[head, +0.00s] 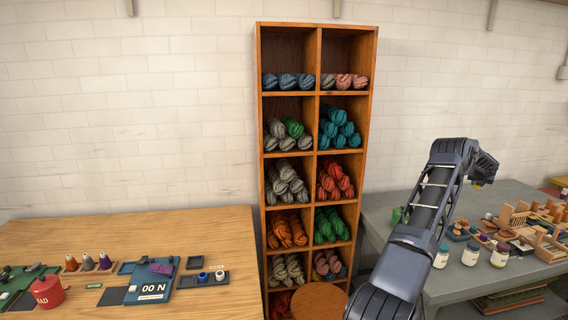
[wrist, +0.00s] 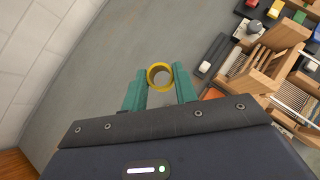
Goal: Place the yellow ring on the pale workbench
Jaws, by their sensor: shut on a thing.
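The yellow ring (wrist: 150,75) is between the two teal fingertips of my gripper (wrist: 160,80), which is shut on it. In the wrist view it is over a grey bench top, and its height above that is hard to judge. In the head view my gripper (head: 482,181) is at the far end of my arm, over the grey bench (head: 405,198) on the right. The ring is mostly hidden there. A workbench with a light wooden top (head: 190,235) stands at the left, away from my gripper; it looks like the pale workbench.
A tall wooden shelf (head: 319,90) with wool skeins stands between the benches. A round wooden top (head: 320,301) is in front of it. Jars (head: 470,254) and wooden racks (wrist: 270,50) crowd the grey bench's right side. The wooden bench's back right is clear; boxes and a red pot (head: 47,291) occupy its front.

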